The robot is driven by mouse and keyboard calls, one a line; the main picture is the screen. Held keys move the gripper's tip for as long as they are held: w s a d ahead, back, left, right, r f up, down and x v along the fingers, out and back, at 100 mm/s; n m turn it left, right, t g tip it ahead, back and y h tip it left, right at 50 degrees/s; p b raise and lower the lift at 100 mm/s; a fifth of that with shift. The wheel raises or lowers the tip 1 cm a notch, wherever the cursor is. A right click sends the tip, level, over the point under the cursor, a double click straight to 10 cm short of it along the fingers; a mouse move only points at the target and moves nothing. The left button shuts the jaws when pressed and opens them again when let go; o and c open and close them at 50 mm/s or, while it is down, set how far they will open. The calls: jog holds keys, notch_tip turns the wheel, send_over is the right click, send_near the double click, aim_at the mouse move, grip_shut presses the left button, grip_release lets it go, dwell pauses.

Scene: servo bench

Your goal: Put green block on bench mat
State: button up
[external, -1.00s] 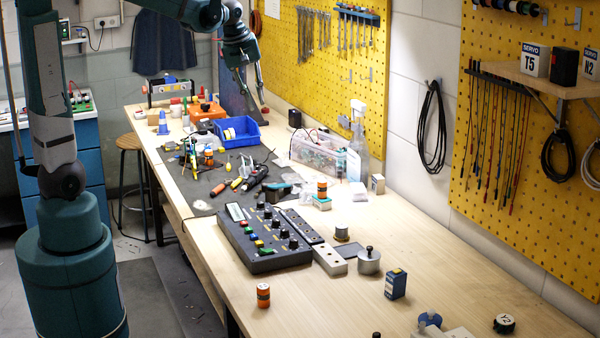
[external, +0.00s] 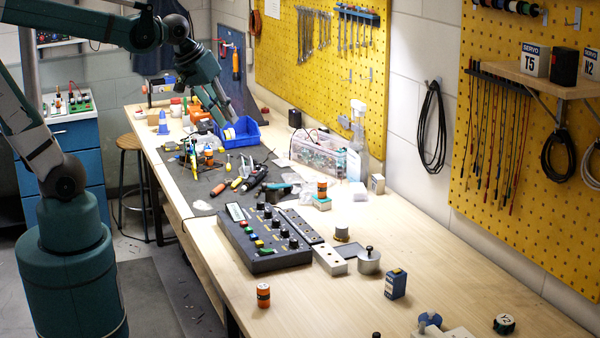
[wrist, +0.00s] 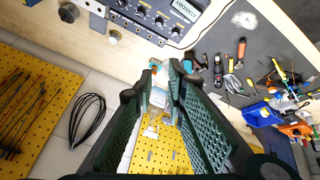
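The dark grey bench mat (external: 190,176) lies on the bench, strewn with tools; it also shows at the right of the wrist view (wrist: 262,48). I cannot make out a clear green block. A small pale-topped block with a blue-green side (external: 322,204) stands on the bench right of the mat, with an orange-and-black cylinder (external: 322,188) on top; whether it is the green block I cannot tell. My gripper (external: 228,116) is in the air near the blue bin in the external view. In the wrist view my gripper (wrist: 166,64) has its fingers apart, with no held object visible.
A blue bin (external: 240,132) stands at the mat's far edge. A black control box (external: 262,240) with knobs and a clear container (external: 318,155) are nearby.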

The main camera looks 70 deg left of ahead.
jog(key=s+d+f+m+t, duration=0.1)
jog(key=s+d+f+m, duration=0.2)
jog(key=s+d+m, duration=0.2)
jog(key=s+d, duration=0.1)
jog(key=s, duration=0.2)
jog(key=shift+f+m+h, duration=0.3)
jog(key=shift+f+h, duration=0.05)
jog(key=shift+h, duration=0.05)
